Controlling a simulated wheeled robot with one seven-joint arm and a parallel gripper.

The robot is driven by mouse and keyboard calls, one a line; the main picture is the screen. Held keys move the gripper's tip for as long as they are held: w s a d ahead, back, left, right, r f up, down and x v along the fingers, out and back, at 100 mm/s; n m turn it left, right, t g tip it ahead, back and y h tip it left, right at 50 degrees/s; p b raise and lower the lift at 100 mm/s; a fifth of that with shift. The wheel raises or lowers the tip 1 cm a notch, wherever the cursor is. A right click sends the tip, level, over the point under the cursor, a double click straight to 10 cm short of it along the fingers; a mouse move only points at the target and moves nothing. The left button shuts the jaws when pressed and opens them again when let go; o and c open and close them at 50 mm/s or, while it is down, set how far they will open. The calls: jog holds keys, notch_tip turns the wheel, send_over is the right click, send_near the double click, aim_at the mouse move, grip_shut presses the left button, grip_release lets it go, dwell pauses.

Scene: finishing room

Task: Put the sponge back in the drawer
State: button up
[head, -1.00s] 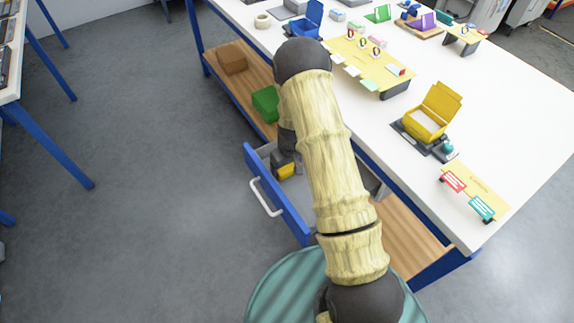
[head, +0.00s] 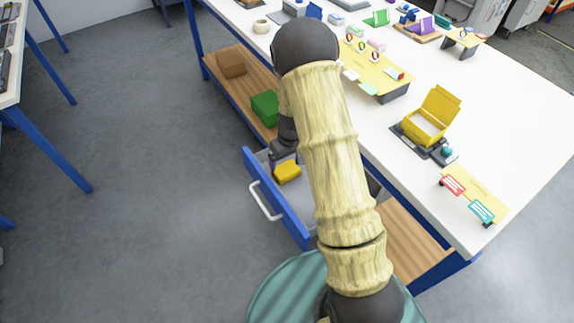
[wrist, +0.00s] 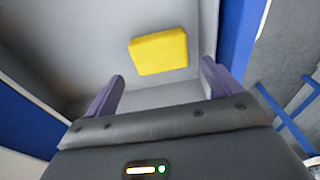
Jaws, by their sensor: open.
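The yellow sponge (head: 287,171) lies inside the open blue-fronted drawer (head: 277,201), near its far left part. In the wrist view the sponge (wrist: 158,52) rests flat on the grey drawer floor, apart from the fingers. My gripper (wrist: 160,88) is open and empty, its two purple-grey fingers spread just short of the sponge. In the head view my gripper (head: 283,151) is over the drawer, right by the sponge and partly hidden by my arm. My arm also covers the right part of the drawer.
The white worktop (head: 480,130) lies above the drawer, with a yellow open box (head: 432,118) and several small items. A wooden lower shelf (head: 243,85) holds a brown box (head: 231,64) and a green box (head: 266,106).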

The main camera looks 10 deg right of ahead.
aim_at(289, 173)
jog(key=shift+s+d+r, duration=0.1)
jog(key=shift+s+r, duration=0.05)
jog(key=shift+r, duration=1.05)
jog(key=shift+s+r, duration=0.15)
jog(key=shift+r, duration=1)
jog(key=s+r+m, duration=0.1)
jog(key=s+r, duration=0.6)
jog(key=s, duration=0.2)
jog(key=s+r+m+t, duration=0.1)
jog(key=s+r+m, duration=0.1)
jog(key=s+r, duration=0.5)
jog(key=s, duration=0.3)
jog(key=shift+s+a+r+m, duration=0.15)
jog(key=shift+a+r+m, duration=0.1)
jog(key=shift+m, duration=0.05)
jog(key=shift+s, duration=0.15)
